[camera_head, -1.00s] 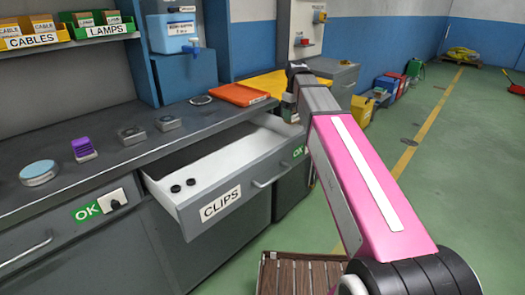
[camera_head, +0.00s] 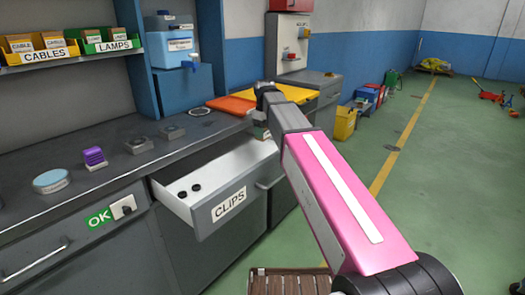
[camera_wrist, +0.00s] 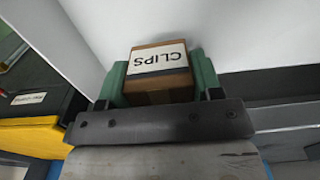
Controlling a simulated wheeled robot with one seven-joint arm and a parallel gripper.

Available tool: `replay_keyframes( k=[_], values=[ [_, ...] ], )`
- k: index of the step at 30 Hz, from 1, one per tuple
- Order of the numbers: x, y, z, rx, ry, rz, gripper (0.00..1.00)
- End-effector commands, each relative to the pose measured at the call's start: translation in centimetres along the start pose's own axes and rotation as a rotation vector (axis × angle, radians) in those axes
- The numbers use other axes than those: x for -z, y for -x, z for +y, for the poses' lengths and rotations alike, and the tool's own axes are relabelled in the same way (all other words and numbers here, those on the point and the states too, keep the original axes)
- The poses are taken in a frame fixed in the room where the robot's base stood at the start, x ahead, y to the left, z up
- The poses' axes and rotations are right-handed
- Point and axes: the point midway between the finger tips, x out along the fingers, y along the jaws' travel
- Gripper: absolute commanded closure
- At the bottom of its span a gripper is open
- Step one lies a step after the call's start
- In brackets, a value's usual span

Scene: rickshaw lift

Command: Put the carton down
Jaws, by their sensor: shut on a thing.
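A small brown carton (camera_wrist: 158,82) with a white CLIPS label (camera_wrist: 158,57) is between the green fingers of my gripper (camera_wrist: 160,84) in the wrist view. The fingers are shut on its two sides. A plain white surface lies behind it; I cannot tell how far away.
The bench top (camera_head: 70,208) carries a round tin (camera_head: 51,181), a purple stack (camera_head: 94,157), and orange (camera_head: 230,105) and yellow (camera_head: 300,94) trays. A slatted wooden thing (camera_head: 288,283) is low in front. Green floor to the right is largely open.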

Motion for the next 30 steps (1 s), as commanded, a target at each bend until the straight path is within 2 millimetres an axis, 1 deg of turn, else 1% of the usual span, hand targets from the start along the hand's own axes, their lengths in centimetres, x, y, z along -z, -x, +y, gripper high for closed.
replay_keyframes(
  k=[1, 4, 6, 11, 18, 29, 30],
  values=[
    [-0.1, -1.0, -0.1, 0.001, 0.000, -0.001, 0.70],
    [-0.1, -2.6, -0.1, 0.001, 0.000, -0.001, 0.70],
    [-0.1, -3.4, 0.0, 0.000, 0.000, 0.000, 0.70],
    [0.0, -4.5, 0.0, 0.000, -0.001, 0.000, 0.70],
    [-0.1, -7.2, 0.0, 0.001, -0.001, -0.001, 0.70],
    [0.0, -7.6, 0.0, 0.000, -0.001, 0.001, 0.70],
    [0.0, -7.7, 0.0, -0.001, -0.001, 0.001, 0.38]
  ],
)
